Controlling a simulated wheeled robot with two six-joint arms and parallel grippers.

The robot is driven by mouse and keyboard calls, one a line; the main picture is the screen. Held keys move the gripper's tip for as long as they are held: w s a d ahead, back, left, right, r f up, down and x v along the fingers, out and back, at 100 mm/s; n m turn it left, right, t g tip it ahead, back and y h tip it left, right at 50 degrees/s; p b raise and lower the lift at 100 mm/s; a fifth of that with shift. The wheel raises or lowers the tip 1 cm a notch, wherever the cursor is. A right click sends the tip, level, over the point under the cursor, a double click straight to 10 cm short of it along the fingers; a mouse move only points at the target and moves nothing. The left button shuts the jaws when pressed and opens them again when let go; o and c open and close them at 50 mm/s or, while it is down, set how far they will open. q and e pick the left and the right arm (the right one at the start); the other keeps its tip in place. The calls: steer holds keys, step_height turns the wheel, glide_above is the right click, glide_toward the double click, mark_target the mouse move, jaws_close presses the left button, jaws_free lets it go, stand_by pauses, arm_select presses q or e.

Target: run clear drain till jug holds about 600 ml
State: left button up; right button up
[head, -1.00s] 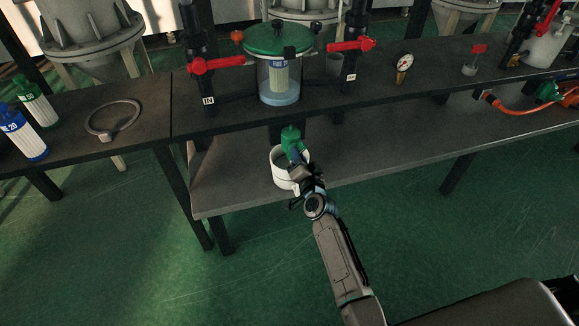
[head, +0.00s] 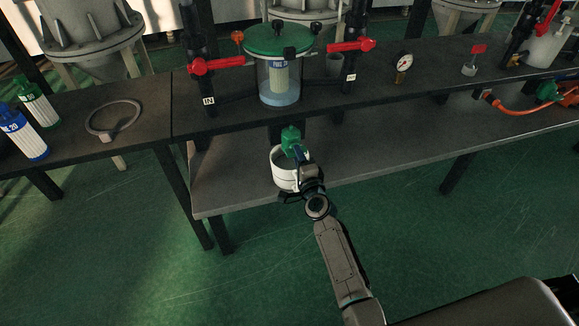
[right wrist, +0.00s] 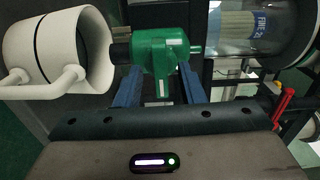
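The green drain valve (head: 291,140) hangs below the clear filter housing (head: 279,82), which holds a white cartridge and some water at its bottom. The white jug (head: 281,177) stands on the lower shelf under the valve. In the right wrist view the valve (right wrist: 160,50) has its dark outlet pointing at the mouth of the jug (right wrist: 45,50), which has a black line around it. My right gripper (right wrist: 158,90) is open, its two blue fingers apart on either side of the valve's lower part. I cannot see a stream or the water level in the jug. My left gripper is out of view.
Red-handled valves (head: 208,66) flank the housing. A metal ring (head: 112,119) and labelled cartridges (head: 22,133) lie at left. An orange hose (head: 515,110) is at right. The lower shelf right of the jug is clear.

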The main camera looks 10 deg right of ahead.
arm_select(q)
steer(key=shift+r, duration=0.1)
arm_select(e)
steer(key=s, duration=0.6)
steer(key=shift+s, duration=0.25)
steer(key=shift+d, duration=0.1)
